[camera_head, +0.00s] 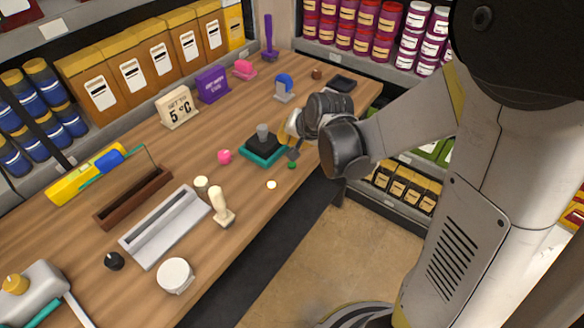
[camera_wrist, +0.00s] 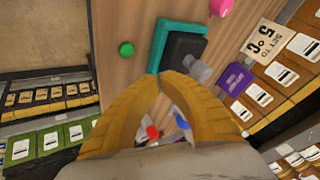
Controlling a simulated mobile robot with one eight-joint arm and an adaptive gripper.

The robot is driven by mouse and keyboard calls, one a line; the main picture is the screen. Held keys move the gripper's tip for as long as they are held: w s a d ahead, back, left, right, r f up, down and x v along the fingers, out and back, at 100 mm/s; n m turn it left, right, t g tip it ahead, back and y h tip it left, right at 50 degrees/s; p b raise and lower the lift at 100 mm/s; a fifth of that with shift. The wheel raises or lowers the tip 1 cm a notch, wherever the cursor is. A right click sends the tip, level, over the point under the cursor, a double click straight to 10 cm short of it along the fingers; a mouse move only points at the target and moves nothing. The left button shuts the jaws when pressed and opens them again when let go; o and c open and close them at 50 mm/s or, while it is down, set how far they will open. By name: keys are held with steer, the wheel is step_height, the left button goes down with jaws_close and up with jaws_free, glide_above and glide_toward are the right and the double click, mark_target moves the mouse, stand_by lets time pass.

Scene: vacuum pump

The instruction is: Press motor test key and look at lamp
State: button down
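No label shows which part is the motor test key or the lamp. A small green button (camera_head: 291,165) sits near the table's front edge; it also shows in the wrist view (camera_wrist: 126,49). A small pale disc (camera_head: 271,184) lies left of it. A black block with a grey knob (camera_head: 263,134) stands on a teal base (camera_head: 248,158); in the wrist view the base (camera_wrist: 158,45) is just beyond my fingertips. My gripper (camera_wrist: 159,77) has its yellow fingertips together with nothing visible between them. It is near the teal base and green button; contact cannot be told.
A pink knob (camera_head: 225,156), cream handle (camera_head: 220,207), grey channel (camera_head: 165,228) and brown trough (camera_head: 133,197) stand left on the table. A sign reading "SET TO 5 °C" (camera_head: 177,106) and a purple block (camera_head: 212,85) stand behind. Loaded shelves flank the table.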

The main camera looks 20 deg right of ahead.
mark_target(286, 159)
steer(key=shift+f+b, duration=1.95)
steer(key=shift+f, duration=0.85)
steer(key=shift+f, duration=0.1)
steer(key=shift+f+b, duration=0.3)
steer(key=shift+b, duration=0.15)
steer(key=shift+f+b, duration=0.35)
steer(key=shift+f, duration=0.05)
steer(key=shift+r, duration=0.15)
steer(key=shift+r+p, duration=0.65)
steer(key=shift+r, duration=0.05)
step_height(286, 159, up, 5)
steer(key=p, duration=0.4)
